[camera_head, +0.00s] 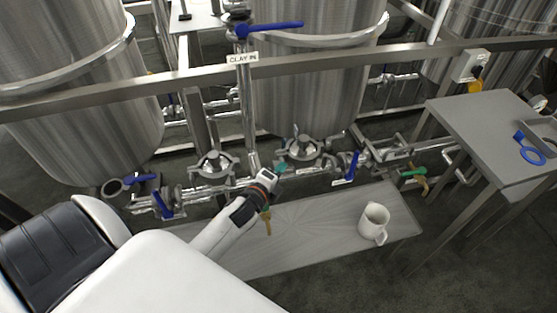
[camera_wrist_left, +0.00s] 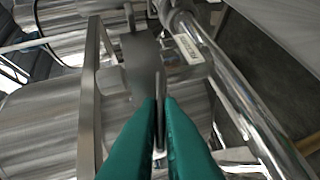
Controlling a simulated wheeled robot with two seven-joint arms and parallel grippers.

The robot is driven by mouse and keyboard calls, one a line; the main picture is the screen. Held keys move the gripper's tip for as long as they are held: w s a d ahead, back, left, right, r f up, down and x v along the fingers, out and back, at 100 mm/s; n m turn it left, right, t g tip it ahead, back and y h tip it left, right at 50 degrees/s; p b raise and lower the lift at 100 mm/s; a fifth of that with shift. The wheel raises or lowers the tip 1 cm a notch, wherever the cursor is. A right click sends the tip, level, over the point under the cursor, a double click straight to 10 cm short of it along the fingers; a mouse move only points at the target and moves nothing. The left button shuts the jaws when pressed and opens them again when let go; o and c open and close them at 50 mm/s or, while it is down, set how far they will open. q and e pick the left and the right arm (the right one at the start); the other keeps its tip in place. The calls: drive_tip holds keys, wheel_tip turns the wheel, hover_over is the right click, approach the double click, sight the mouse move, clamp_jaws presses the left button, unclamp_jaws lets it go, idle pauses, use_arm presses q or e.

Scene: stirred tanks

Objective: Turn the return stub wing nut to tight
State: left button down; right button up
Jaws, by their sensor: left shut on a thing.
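My left gripper (camera_head: 281,168) reaches in from the left, its teal fingertips low at the pipework beside a round pipe clamp (camera_head: 302,149). In the left wrist view the teal fingers (camera_wrist_left: 160,125) are closed on a thin, upright metal wing (camera_wrist_left: 160,88), which I take to be the wing nut. A wider grey metal piece (camera_wrist_left: 142,62) stands just behind it. The fingers hide the wing's lower part, and the nut's thread is not visible. In the head view the wing nut is too small and covered to make out. My right gripper is not in view.
A second round clamp (camera_head: 213,163) sits to the left, with blue valve handles (camera_head: 162,204) along the pipe. A grey table (camera_head: 475,125) is at right. A steel rail (camera_head: 330,58) crosses above.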

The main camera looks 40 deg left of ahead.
use_arm(q)
drive_tip(key=shift+w+d+r+m+g+y+p, duration=0.2)
drive_tip(key=shift+m+g+y+p, duration=1.1)
drive_tip(key=shift+p, duration=2.1)
drive_tip(key=shift+w+d+r+m+g+y+p, duration=0.1)
drive_tip(key=shift+w+r+m+g+y+p, duration=0.6)
drive_tip(key=shift+g+p, duration=1.95)
drive_tip(key=shift+s+d+f+m+g+y+p, duration=0.15)
drive_tip(key=shift+m+g+y+p, duration=0.95)
drive_tip(key=shift+p, duration=3)
drive_tip(key=shift+m+h, duration=0.3)
drive_tip(key=shift+h, duration=0.2)
drive_tip(key=c, duration=1.6)
unclamp_jaws()
drive_tip(key=shift+f, duration=0.1)
drive_tip(key=shift+o, duration=0.6)
drive_tip(key=shift+w, duration=0.1)
drive_tip(key=shift+f+t, duration=0.15)
drive_tip(key=shift+t, duration=0.1)
